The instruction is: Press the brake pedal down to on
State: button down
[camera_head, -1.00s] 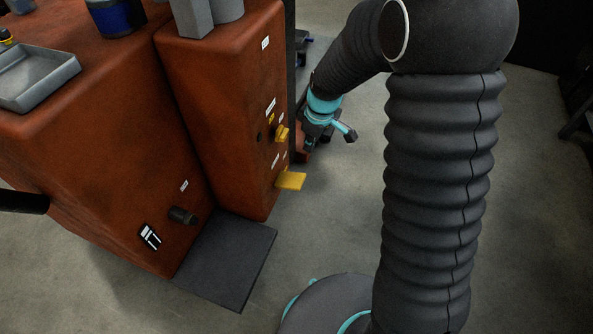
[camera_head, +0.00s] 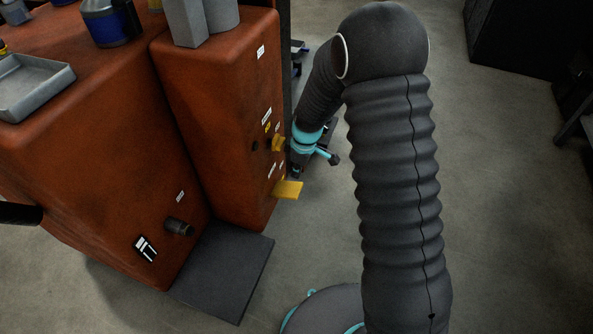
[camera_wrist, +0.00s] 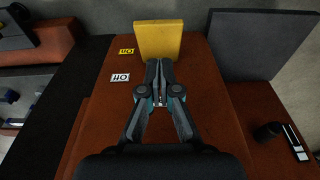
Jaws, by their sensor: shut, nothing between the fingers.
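The brake pedal is a flat yellow plate (camera_head: 287,189) sticking out low from the orange cabinet's side face. It also shows in the wrist view as a yellow block (camera_wrist: 158,38) at the top centre. A white OFF label (camera_wrist: 121,77) and a yellow label (camera_wrist: 126,51), which seems to read ON, lie left of it in the wrist view, upside down. My gripper (camera_wrist: 159,64) is shut and empty, its fingertips overlapping the pedal's near edge in that view. I cannot tell whether they touch it. In the head view my gripper (camera_head: 296,172) is partly hidden just above the pedal.
A second yellow handle (camera_head: 278,143) sits above the pedal on the cabinet (camera_head: 220,110). A dark floor plate (camera_head: 228,270) lies below. A dark knob (camera_head: 178,227) sticks out of the left orange block. Open floor (camera_head: 490,200) lies to the right.

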aim_at(292, 189)
jog(key=f, duration=0.5)
jog(key=a+f, duration=0.1)
jog(key=f, duration=0.1)
jog(key=shift+w+f, duration=0.15)
jog(key=shift+w, duration=0.05)
jog(key=shift+a+f+b, duration=0.15)
jog(key=shift+b, duration=0.2)
